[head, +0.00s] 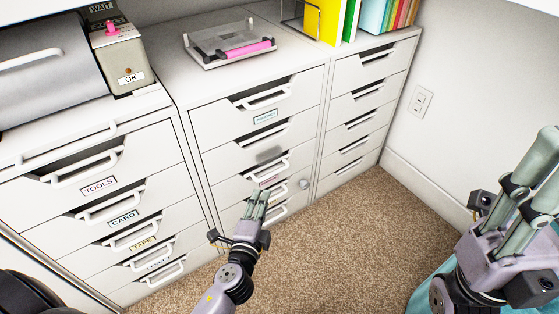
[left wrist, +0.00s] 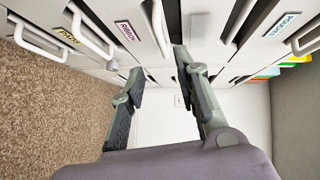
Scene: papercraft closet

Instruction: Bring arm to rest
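My left gripper (head: 257,200) reaches in from the bottom of the head view, low in front of the middle drawer column (head: 221,175). In the left wrist view its two fingers (left wrist: 157,62) stand clearly apart with nothing between them, so it is open and empty. The fingers overlap the lower drawer fronts in the head view; whether they touch them I cannot tell. My right gripper (head: 547,150) is at the right edge, over the carpet side. Its fingers point up and right and are partly cut off, so its opening is unclear. I see nothing held in it.
White drawer columns with protruding handles (head: 99,186) line the back; their drawers look closed. A grey machine (head: 50,75), a box labelled OK (head: 122,60) and a tray with a pink bar (head: 228,45) stand on top. Brown carpet (head: 330,245) between my arms is clear.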

